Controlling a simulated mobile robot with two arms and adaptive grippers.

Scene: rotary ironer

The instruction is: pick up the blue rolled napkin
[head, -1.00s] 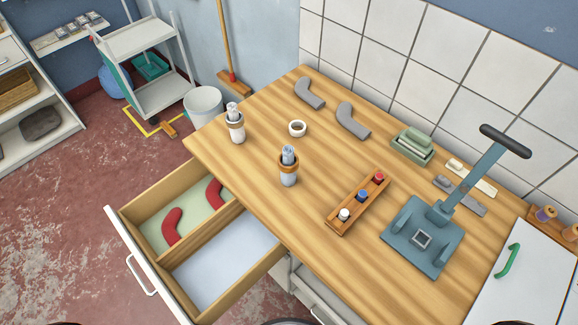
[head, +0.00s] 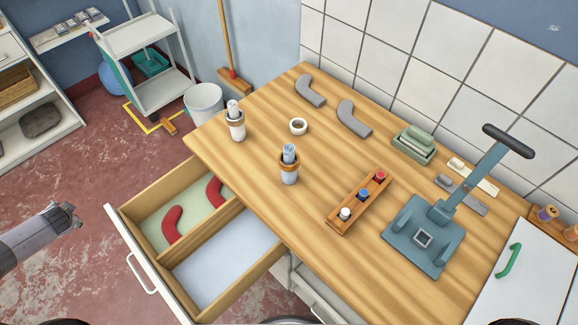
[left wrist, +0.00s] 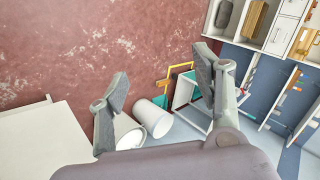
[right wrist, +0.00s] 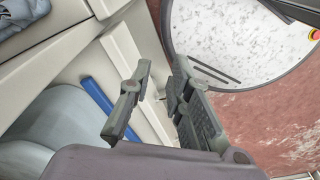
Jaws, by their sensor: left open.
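No napkin in view is plainly solid blue. Two rolled cloths stand upright in cups on the wooden worktop in the head view. The nearer roll (head: 289,153) looks pale blue-grey and stands in a white cup with a brown band (head: 289,172). The farther roll (head: 233,107) looks whiter, in a similar cup (head: 237,128). My left gripper (head: 72,216) is open and empty, left of the open drawer and well away from both rolls; its spread fingers show in the left wrist view (left wrist: 162,75). My right gripper (right wrist: 163,66) has its fingers apart with nothing between them.
The open drawer (head: 150,258) holds red curved pieces and juts out from the worktop (head: 270,210). A white ring (head: 298,127), grey bent pieces (head: 353,119), a wooden rack (head: 335,222) and a blue-grey press (head: 420,245) stand on it. A bin (head: 203,105) is behind.

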